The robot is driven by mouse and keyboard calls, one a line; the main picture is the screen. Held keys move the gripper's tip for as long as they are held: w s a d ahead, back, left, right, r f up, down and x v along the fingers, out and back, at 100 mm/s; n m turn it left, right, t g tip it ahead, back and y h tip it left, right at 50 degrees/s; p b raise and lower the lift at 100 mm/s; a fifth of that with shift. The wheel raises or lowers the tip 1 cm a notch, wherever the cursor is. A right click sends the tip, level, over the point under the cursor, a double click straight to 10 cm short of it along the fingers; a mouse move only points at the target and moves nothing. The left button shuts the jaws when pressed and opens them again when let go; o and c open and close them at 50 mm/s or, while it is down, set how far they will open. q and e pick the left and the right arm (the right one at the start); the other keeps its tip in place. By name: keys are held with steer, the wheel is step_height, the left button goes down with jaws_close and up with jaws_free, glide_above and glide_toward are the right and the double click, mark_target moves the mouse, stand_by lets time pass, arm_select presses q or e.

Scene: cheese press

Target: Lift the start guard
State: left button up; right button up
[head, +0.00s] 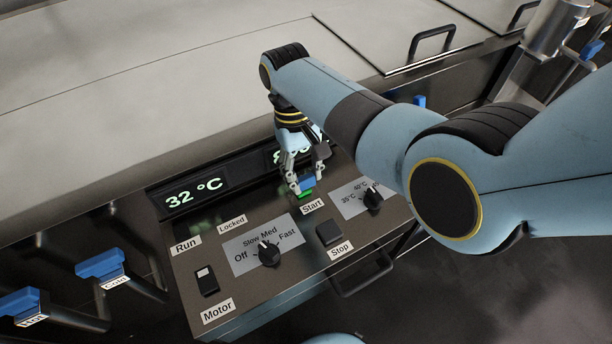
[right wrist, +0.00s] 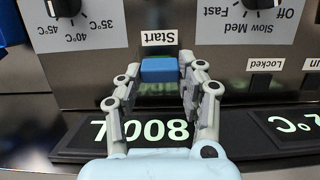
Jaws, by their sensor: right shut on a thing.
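The start guard (head: 307,183) is a small blue piece over the Start button spot on the control panel, just behind the "Start" label. Some bright green (head: 304,194) shows at its lower edge in the head view. My right gripper (head: 303,188) reaches down to it from behind, and its fingers are shut on the guard. In the right wrist view the blue guard (right wrist: 160,70) sits between the two fingertips of my right gripper (right wrist: 161,76), one at each side. How far the guard is tilted is hard to tell. My left gripper is not in view.
The panel (head: 222,262) carries a Motor switch (head: 206,280), a speed knob (head: 269,254), a Stop button (head: 329,233) and a temperature knob (head: 373,198). A display (head: 195,193) reading 32 °C lies behind. Blue-handled valves (head: 100,264) stand at left. A rail (head: 364,279) runs along the front.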

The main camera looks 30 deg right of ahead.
steer(key=w+g+b, duration=0.1)
steer(key=b, duration=0.2)
steer(key=w+g+b, duration=0.1)
steer(key=g+b, duration=0.1)
steer(key=b, duration=0.1)
steer(key=shift+r+g, duration=0.3)
steer(key=shift+r+g+b, duration=0.3)
steer(key=shift+b, duration=0.4)
steer(key=o, duration=1.2)
steer(key=shift+w, duration=0.1)
steer(key=shift+c, duration=0.2)
